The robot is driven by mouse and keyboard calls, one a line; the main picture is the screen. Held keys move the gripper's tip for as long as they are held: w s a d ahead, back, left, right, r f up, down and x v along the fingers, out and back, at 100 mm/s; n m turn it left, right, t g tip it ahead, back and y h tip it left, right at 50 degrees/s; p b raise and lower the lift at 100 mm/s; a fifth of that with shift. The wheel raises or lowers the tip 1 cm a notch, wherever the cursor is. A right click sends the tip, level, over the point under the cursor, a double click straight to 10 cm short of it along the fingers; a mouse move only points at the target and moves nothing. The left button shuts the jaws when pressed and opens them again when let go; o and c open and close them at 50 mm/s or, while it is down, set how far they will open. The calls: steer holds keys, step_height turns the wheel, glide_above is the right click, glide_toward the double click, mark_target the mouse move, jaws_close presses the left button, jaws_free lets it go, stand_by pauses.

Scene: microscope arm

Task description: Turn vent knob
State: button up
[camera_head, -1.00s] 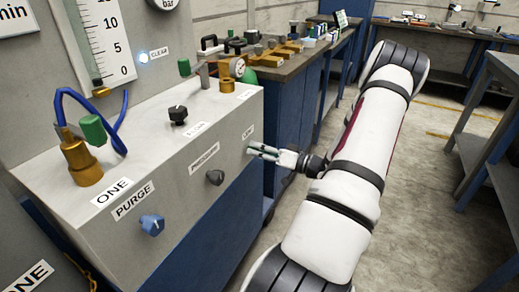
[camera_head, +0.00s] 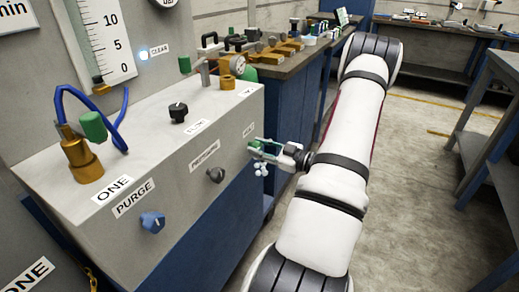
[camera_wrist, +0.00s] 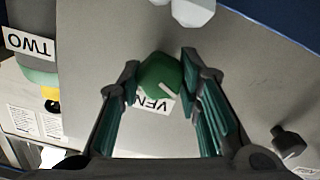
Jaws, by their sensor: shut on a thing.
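The green vent knob (camera_wrist: 158,75) shows in the wrist view, between my fingers, with a pale pointer line on its face. It partly covers the vent label (camera_wrist: 163,103) on the grey panel. My gripper (camera_wrist: 160,70) is shut on this knob, one finger on each side. In the head view my gripper (camera_head: 262,147) is at the right end of the panel front, just below the vent label (camera_head: 249,130). The knob is hard to tell from the fingers there.
The grey panel box (camera_head: 190,150) also bears a dark knob (camera_head: 215,174) and a blue purge knob (camera_head: 152,221). A small pale shape (camera_head: 261,168) hangs just below my gripper; I cannot identify it. A bench (camera_head: 285,62) with fittings stands behind.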

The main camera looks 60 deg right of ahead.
steer(key=n+b, duration=0.2)
steer(key=n, duration=0.2)
steer(key=shift+n, duration=0.4)
stand_by(0.4)
steer(key=o, duration=1.1)
steer(key=shift+o, duration=0.2)
steer(key=s, duration=1.2)
steer(key=shift+d, duration=0.45)
